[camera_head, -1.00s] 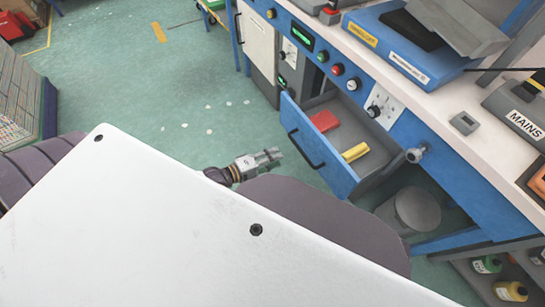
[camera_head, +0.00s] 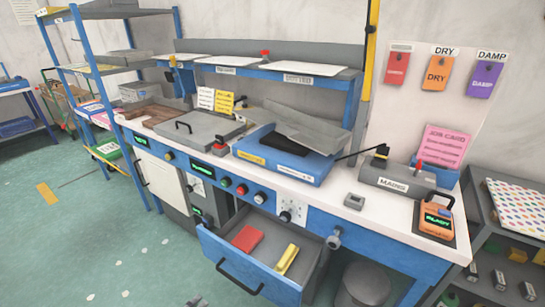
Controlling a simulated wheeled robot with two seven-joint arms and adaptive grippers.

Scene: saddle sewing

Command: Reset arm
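A small grey metal tip (camera_head: 197,300) shows at the bottom edge. It looks like part of a gripper, most likely my left one, and its fingers are too cut off to tell open from shut. My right gripper is out of view. No arm links of mine show clearly.
The workbench drawer (camera_head: 254,281) stands open with a red block (camera_head: 247,239) and a yellow block (camera_head: 287,260) inside. A blue machine (camera_head: 284,160), a mains box (camera_head: 398,180) and an orange device (camera_head: 436,220) sit on the bench.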

